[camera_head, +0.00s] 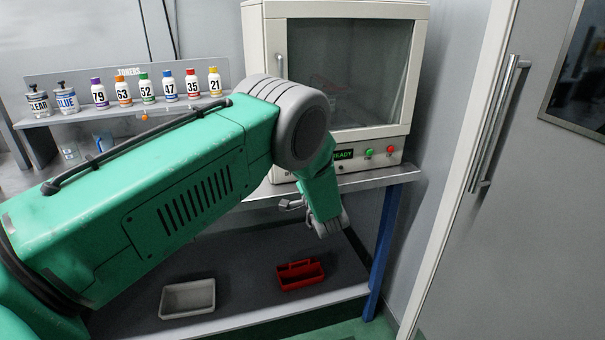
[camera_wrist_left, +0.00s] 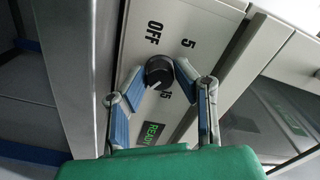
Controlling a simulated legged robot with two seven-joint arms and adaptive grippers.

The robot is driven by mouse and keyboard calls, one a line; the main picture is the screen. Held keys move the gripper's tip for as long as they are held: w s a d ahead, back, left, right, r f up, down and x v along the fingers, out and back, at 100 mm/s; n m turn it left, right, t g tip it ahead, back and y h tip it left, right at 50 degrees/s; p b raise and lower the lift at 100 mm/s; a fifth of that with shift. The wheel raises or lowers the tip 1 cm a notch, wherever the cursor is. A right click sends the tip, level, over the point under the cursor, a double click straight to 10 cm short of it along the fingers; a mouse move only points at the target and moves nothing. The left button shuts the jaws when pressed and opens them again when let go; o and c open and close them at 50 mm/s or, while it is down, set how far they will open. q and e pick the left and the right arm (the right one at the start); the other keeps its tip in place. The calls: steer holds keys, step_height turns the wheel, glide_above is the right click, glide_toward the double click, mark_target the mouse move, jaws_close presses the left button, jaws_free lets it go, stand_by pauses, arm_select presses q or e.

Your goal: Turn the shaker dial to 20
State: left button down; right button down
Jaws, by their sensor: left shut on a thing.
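The shaker (camera_head: 419,70) is a pale cabinet with a dark glass window, on a metal bench in the head view. Its black round dial (camera_wrist_left: 158,71) shows in the left wrist view, with OFF and 5 printed nearby and another label, partly hidden, ending in 5. A small pale mark on the dial points to the lower left of that picture. My left gripper (camera_wrist_left: 159,74) has its blue-padded fingers shut on the dial, one on each side. In the head view my left arm hides the dial. My right gripper is in neither view.
A green READY display (camera_head: 343,154) and green and red buttons (camera_head: 369,153) sit on the shaker's front. Several numbered bottles (camera_head: 146,87) stand on a shelf at left. A grey tray (camera_head: 187,299) and a red tray (camera_head: 300,275) lie on the lower shelf. A door handle (camera_head: 492,125) projects at right.

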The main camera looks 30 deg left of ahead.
arm_select(q)
steer(key=shift+f, duration=0.1)
steer(key=c, duration=1.3)
jaws_free()
steer(key=shift+w+f, duration=0.1)
steer(key=shift+w, duration=0.05)
steer(key=v, duration=1.2)
steer(key=shift+f, duration=0.15)
